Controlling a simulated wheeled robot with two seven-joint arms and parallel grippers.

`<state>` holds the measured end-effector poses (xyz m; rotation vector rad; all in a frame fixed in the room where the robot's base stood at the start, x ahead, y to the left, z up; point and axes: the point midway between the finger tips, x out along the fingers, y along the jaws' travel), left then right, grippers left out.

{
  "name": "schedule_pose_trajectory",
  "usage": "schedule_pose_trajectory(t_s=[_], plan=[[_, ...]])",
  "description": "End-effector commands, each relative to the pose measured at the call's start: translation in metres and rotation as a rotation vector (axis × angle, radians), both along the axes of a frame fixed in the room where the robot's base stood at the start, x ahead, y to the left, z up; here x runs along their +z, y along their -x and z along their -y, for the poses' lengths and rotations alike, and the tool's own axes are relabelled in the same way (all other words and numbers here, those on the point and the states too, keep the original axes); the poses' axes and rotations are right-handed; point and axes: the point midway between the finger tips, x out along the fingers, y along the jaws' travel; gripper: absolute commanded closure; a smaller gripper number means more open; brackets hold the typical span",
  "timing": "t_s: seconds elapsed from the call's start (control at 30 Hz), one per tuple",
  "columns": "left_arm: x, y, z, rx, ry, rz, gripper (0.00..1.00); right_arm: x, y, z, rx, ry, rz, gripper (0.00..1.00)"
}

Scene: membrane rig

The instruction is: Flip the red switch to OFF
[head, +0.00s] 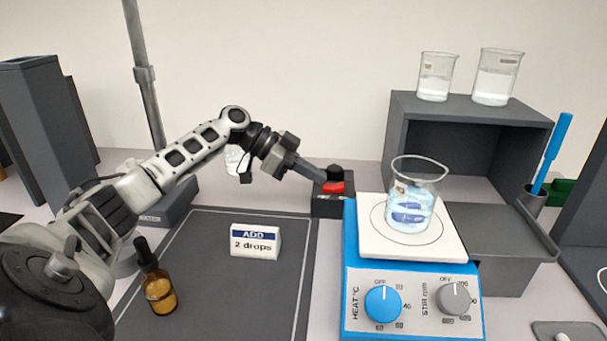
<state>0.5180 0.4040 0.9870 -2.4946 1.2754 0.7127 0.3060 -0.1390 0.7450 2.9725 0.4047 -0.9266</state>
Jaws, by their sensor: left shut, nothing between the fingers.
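The red switch (334,188) sits on a small dark box (330,207) just left of the blue hot plate. My left gripper (322,176) is shut and empty, and its fingertips are at the top of the box, right by the switch. The fingers hide part of the switch, so I cannot tell if they touch it. Any ON or OFF marking on it is too small or hidden. My right gripper does not show.
A blue hot plate (357,315) with a beaker (411,210) of bluish liquid stands right of the switch box. A dark mat (225,300) holds an "ADD 2 drops" sign (256,241); an amber dropper bottle (159,289) stands left. A grey shelf (470,108) with two beakers stands behind.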

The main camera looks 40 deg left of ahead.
Motion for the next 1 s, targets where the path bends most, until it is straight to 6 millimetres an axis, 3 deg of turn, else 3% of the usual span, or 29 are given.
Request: schedule_pose_trajectory(t_s=[0.47,0.9,1.0], plan=[[0.016,0.001,0.0,0.001,0.002,0.002,1.0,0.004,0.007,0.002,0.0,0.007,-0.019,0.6],[0.016,0.001,0.0,0.001,0.003,0.001,1.0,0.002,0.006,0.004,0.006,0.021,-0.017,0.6],[0.034,0.0,0.002,-0.002,0.003,0.004,1.0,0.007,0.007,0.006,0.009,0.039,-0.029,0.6]])
